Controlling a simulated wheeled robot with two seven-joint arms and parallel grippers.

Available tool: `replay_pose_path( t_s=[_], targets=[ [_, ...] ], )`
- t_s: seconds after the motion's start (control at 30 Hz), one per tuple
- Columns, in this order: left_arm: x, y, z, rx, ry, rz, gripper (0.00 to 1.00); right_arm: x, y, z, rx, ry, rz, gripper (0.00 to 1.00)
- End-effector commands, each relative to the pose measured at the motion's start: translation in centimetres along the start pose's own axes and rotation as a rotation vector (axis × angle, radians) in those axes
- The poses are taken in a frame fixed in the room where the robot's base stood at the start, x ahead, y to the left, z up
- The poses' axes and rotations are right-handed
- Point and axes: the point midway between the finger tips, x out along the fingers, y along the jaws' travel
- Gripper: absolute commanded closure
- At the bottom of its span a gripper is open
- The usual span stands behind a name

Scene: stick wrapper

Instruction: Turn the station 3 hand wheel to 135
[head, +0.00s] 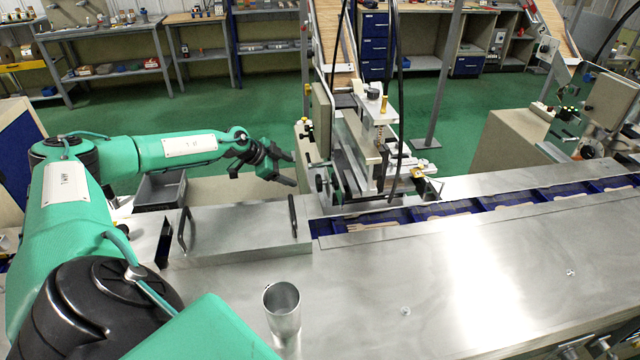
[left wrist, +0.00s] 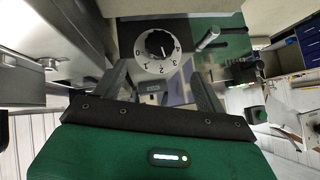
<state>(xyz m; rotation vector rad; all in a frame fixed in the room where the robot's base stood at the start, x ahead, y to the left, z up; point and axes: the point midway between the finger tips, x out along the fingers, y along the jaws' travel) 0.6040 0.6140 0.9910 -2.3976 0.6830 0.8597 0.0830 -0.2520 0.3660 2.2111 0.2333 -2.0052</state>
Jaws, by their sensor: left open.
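A round hand wheel (head: 322,182) stands on the left side of the metal station in the head view, small and dark. In the left wrist view a pale dial (left wrist: 158,52) with a black centre and numbers around its rim faces me; the numbers appear upside down. A crank handle (left wrist: 208,38) sticks out to its right. My left gripper (head: 288,170) is open and empty, just left of the wheel and apart from it. In the left wrist view its fingers (left wrist: 158,84) lie on either side below the dial. The exact reading is too small to tell.
The station's metal frame (head: 352,140) stands right beside the gripper. A steel cover with black handles (head: 240,230) and a metal cup (head: 282,308) are nearer. A blue-lined conveyor channel (head: 470,208) with wooden pieces runs right. A grey bin (head: 160,190) sits left.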

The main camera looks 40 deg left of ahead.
Motion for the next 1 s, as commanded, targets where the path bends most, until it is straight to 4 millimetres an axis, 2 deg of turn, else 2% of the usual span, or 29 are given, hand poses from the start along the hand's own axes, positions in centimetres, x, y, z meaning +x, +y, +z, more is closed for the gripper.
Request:
replay_pose_path(
  t_s=[0.1, 0.27, 0.43, 0.7, 1.0],
  targets=[
    [1.5, 0.0, -0.3, -0.001, 0.004, 0.001, 0.27, -0.5, 1.5, 0.4, -0.003, -0.006, 0.016, 1.0],
    [4.2, 0.0, -0.3, -0.001, 0.005, 0.001, 0.27, -0.9, 2.4, 0.6, -0.003, -0.01, 0.025, 1.0],
    [7.0, 0.0, -0.4, -0.001, 0.006, 0.0, 0.27, -1.2, 1.9, 0.5, -0.002, -0.009, 0.021, 1.0],
    [11.1, 0.0, -0.3, -0.001, 0.005, -0.001, 0.27, -1.3, 0.1, 0.1, 0.002, -0.005, 0.002, 1.0],
    [13.0, 0.0, -0.3, 0.001, 0.004, -0.001, 0.27, -1.3, 0.6, 0.2, -0.001, -0.006, 0.006, 1.0]
  ],
)
